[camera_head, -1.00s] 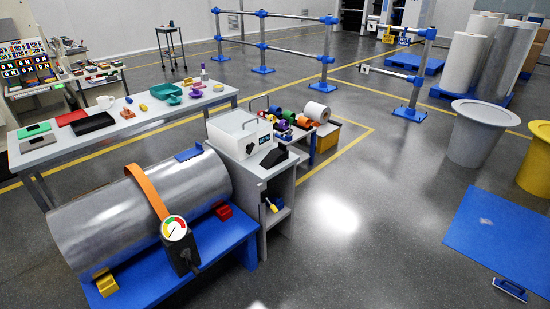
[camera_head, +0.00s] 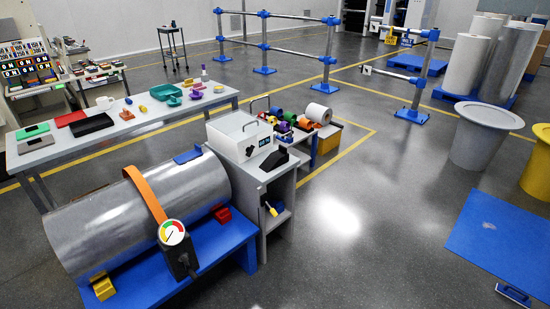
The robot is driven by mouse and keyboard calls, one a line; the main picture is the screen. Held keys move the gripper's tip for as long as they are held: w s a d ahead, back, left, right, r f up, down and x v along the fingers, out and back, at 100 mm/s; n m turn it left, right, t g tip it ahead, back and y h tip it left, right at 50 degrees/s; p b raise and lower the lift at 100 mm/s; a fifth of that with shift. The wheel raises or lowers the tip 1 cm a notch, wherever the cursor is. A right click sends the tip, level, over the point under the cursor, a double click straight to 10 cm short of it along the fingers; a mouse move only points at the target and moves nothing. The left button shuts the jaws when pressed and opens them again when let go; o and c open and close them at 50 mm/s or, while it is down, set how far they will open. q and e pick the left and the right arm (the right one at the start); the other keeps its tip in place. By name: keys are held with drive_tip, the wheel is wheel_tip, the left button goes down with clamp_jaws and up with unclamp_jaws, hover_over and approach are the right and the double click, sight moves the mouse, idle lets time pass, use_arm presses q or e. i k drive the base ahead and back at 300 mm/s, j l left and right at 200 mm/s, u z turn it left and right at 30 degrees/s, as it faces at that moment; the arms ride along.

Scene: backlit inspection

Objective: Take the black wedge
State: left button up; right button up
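A black wedge (camera_head: 274,161) lies on top of the grey cabinet (camera_head: 248,180), near its front right edge. It sits just in front of a white box-shaped device (camera_head: 226,138) with a small display. The wedge is small in this view, and its far side is partly hard to make out. Neither of my grippers shows in the head view.
A large metal cylinder (camera_head: 120,215) with an orange strap and dial gauge lies on a blue bench (camera_head: 215,258) left of the cabinet. A long table (camera_head: 150,122) with several small items stands behind. The floor (camera_head: 370,240) right of the cabinet is clear.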

sight(277, 159)
drive_tip(key=i+l+u, duration=0.2)
drive_tip(key=i+l, duration=0.3)
drive_tip(key=i+l+u, duration=0.2)
drive_tip(key=i+l, duration=0.4)
drive_tip(key=i+l+u, duration=0.25)
drive_tip(key=i+l, duration=0.35)
drive_tip(key=l, duration=0.1)
